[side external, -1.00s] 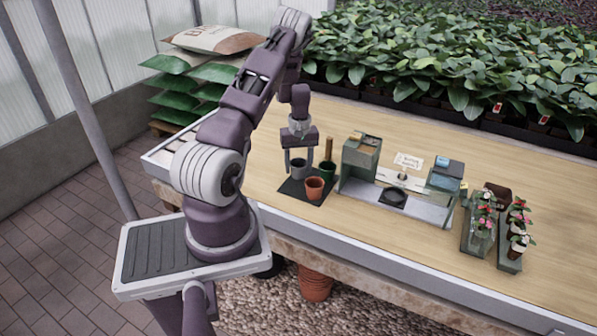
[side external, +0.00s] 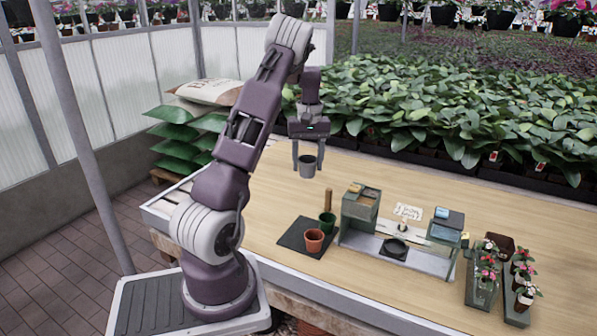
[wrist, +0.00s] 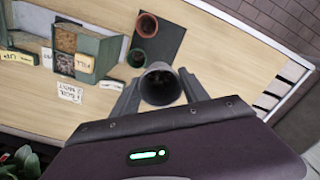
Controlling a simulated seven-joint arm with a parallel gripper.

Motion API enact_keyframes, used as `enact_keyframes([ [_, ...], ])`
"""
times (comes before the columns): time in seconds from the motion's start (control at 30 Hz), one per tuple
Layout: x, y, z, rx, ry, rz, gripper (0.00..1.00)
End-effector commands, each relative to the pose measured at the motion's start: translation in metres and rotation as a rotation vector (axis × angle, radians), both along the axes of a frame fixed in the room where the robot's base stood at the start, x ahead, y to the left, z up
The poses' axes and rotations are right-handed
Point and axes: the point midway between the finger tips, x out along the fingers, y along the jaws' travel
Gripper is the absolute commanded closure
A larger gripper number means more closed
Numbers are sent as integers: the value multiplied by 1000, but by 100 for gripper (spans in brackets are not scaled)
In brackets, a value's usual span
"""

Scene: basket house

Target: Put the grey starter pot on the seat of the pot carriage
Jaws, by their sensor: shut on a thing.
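The grey starter pot (side external: 307,166) is held between the fingers of my gripper (side external: 307,158), upright and well above the table. In the wrist view the pot (wrist: 160,84) sits between the two fingertips of my gripper (wrist: 158,92), its mouth facing the camera and dark inside. The pot carriage (side external: 420,258) stands on the table, right of and below my gripper, between a green-grey bin and a small box unit. Its seat looks to be the dark round ring (side external: 396,247) on the grey plate, which is empty.
A dark mat (side external: 292,236) holds a terracotta pot (side external: 314,240) and a green pot (side external: 327,222). The green-grey bin (side external: 361,205) stands left of the ring. Potted flowers (side external: 487,272) stand in trays at the right.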

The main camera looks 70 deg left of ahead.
Motion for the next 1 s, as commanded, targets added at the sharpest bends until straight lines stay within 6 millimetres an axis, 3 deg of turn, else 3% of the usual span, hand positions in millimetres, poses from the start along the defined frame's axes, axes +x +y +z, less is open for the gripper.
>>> enact_keyframes([
  [0.27, 71, -31, 0, 3, 0, -237, 87],
  [0.5, 149, -88, 0, 3, -1, -523, 87],
  [0.6, 174, -114, -1, 3, -1, -626, 87],
  [0.97, 221, -178, -2, -1, -2, -853, 87],
  [1.0, 220, -177, -11, -4, 1, -850, 87],
])
